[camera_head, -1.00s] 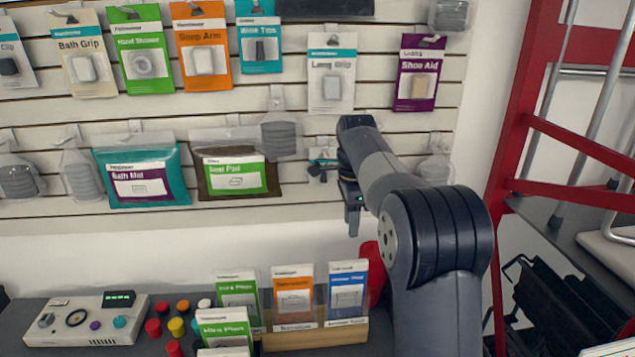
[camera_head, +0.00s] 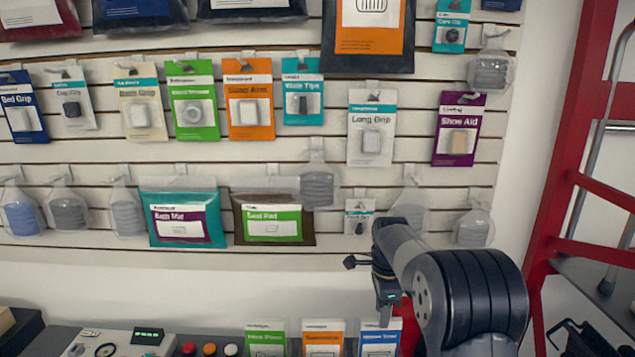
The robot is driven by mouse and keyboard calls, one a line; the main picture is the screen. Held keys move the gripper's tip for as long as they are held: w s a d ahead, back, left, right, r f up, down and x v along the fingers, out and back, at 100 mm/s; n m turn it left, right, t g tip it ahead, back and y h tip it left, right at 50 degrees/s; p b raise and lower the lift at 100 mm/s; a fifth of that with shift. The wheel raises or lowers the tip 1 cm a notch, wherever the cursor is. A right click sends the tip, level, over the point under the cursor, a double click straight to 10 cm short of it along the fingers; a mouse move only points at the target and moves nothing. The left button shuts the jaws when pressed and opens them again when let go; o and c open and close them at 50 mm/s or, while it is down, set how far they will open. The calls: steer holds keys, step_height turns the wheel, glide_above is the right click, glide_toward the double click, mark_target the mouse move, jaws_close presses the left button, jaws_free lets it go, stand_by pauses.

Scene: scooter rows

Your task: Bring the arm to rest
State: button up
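My arm rises from the bottom right of the head view, bends at a thick dark elbow and reaches left toward the wall. My gripper (camera_head: 387,312) hangs below the wrist, seen from behind and side-on. It points down above the row of boxed packets on the counter. The gap between its fingers is hidden, and I see nothing held in it. A small black part sticks out to the left of the wrist, in front of the wall below a small hanging packet (camera_head: 359,217).
A slatted wall (camera_head: 330,150) holds several hanging packets. Boxed packets (camera_head: 324,338) stand on the counter below my gripper, beside a white control panel (camera_head: 118,343). A red frame (camera_head: 575,150) stands at right. Something red (camera_head: 408,325) shows behind the arm.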

steer(key=shift+r, duration=1.15)
